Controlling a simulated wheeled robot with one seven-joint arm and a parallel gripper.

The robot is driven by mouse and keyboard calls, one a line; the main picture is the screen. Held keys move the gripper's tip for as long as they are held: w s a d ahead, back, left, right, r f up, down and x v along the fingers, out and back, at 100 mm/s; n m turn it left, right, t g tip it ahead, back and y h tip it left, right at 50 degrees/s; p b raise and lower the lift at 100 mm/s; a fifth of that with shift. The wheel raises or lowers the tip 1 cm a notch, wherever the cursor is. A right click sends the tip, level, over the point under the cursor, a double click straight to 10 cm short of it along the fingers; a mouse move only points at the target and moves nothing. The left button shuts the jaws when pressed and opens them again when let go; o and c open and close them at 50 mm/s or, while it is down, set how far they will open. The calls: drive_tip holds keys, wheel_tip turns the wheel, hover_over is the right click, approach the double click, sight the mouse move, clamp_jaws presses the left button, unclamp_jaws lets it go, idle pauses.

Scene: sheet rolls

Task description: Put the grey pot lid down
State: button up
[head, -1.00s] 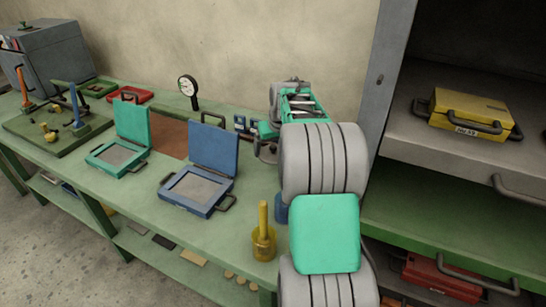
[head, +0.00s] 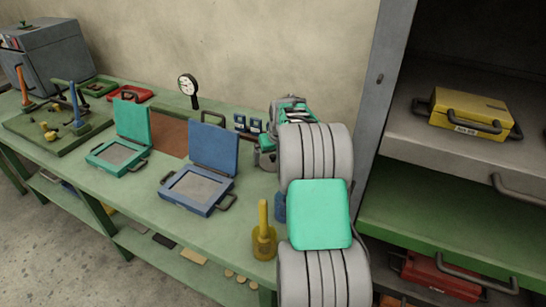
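My arm reaches over the right end of the green bench and covers much of what lies behind it. A small grey and teal piece (head: 266,152) shows at the left edge of my arm, over the back of the bench. I cannot tell how much of it is my gripper and how much is the grey pot lid. The fingertips are hidden behind my arm links, so their opening and any hold on the lid do not show.
The bench (head: 165,205) carries an open teal case (head: 117,153), an open blue case (head: 196,191), a dial gauge (head: 188,84) and a yellow pot with an upright handle (head: 264,243). Right of my arm stands a shelf cabinet with a yellow case (head: 470,110) and a red case (head: 440,276).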

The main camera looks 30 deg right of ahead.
drive_tip(key=shift+r, duration=0.4)
drive_tip(key=v, duration=1.1)
drive_tip(key=shift+s+r, duration=0.2)
drive_tip(key=shift+r, duration=0.1)
